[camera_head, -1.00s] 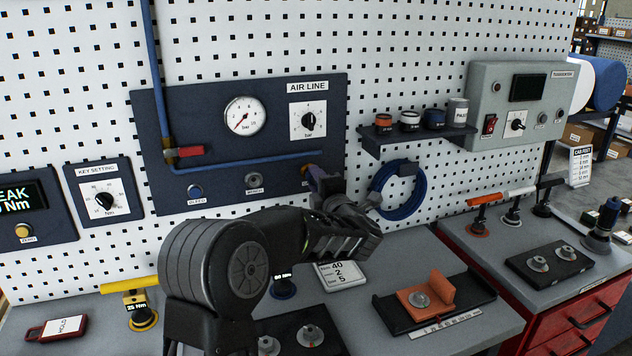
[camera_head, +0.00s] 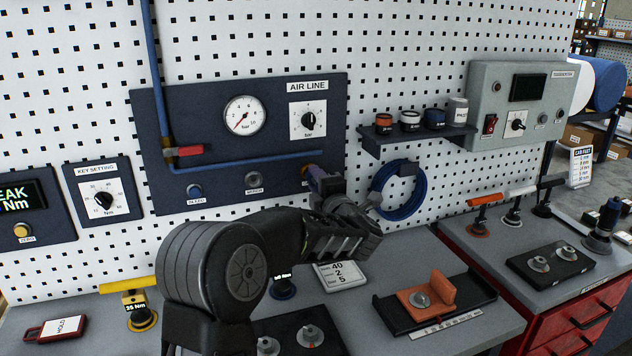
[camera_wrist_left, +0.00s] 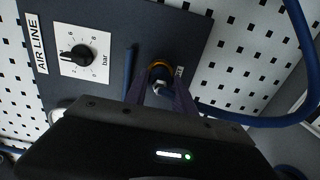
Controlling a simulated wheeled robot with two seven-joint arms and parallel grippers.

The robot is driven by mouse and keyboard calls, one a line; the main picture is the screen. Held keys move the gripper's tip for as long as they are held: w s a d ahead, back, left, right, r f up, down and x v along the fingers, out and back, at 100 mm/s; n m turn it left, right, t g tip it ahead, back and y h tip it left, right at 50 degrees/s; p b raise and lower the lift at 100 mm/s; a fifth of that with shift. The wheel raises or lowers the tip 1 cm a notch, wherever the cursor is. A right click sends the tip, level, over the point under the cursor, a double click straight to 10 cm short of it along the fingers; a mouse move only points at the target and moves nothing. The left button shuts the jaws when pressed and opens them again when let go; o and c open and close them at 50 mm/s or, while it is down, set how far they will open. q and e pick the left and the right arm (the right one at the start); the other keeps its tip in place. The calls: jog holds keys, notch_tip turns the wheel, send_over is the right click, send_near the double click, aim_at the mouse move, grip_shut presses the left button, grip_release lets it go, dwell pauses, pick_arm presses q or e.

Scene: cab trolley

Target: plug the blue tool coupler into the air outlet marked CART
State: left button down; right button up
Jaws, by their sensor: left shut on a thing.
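My left gripper (camera_head: 318,180) reaches to the lower right of the dark AIR LINE panel (camera_head: 220,150). It is shut on the blue tool coupler (camera_wrist_left: 160,89), which shows between its fingers in the left wrist view. The coupler is at the brass-ringed outlet (camera_wrist_left: 160,66) and lines up with it; I cannot tell whether it is seated. This outlet also shows in the head view (camera_head: 308,170), its label mostly hidden behind the gripper, so CART cannot be read. The blue hose (camera_wrist_left: 265,118) runs off to the right. My right gripper is not in view.
A red-handled valve (camera_head: 190,151), gauge (camera_head: 245,115) and regulator knob (camera_head: 307,121) are above. A coiled blue hose (camera_head: 375,190) hangs right. Below, the bench holds an orange fixture (camera_head: 428,297).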

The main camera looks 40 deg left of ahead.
pick_arm(q)
jog(key=shift+b, duration=0.3)
jog(key=shift+w+a, duration=0.3)
jog(key=shift+a, duration=0.15)
dwell(0.8)
jog(key=c, duration=1)
grip_release()
jog(key=shift+o, duration=0.2)
jog(key=shift+s+d, duration=0.1)
jog(key=shift+d, duration=0.05)
jog(key=shift+s+d+f, duration=0.1)
jog(key=shift+s+d, duration=0.05)
jog(key=shift+d, duration=0.15)
jog(key=b+v, duration=0.2)
jog(key=v, duration=0.5)
jog(key=shift+o, duration=0.3)
jog(key=o, duration=0.9)
